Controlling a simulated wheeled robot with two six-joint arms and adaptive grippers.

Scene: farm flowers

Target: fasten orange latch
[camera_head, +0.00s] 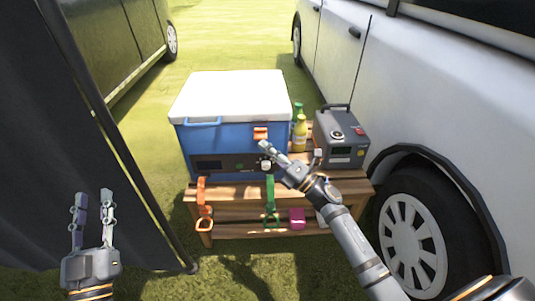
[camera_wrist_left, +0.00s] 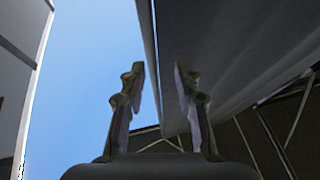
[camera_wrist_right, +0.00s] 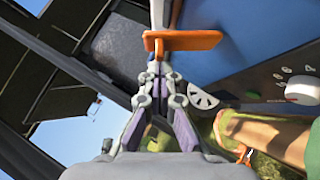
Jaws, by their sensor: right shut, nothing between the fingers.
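The blue cooler (camera_head: 225,147) with a white lid (camera_head: 232,95) sits on a wooden bench. The orange latch (camera_head: 261,133) is on its front near the right end, just under the lid. It also shows in the right wrist view (camera_wrist_right: 192,41), sticking out near the fingertips. My right gripper (camera_head: 264,147) is shut and empty, just below the latch; I cannot tell if it touches it. In the right wrist view its fingertips (camera_wrist_right: 159,72) meet right under the latch. My left gripper (camera_head: 92,194) is open and empty at the lower left, far from the cooler.
On the wooden bench (camera_head: 235,226) stand bottles (camera_head: 299,134) and a grey device (camera_head: 340,140), right of the cooler. An orange strap (camera_head: 202,190) and a green strap (camera_head: 270,190) hang in front. A white vehicle (camera_head: 450,100) is close on the right, dark fabric (camera_head: 60,130) on the left.

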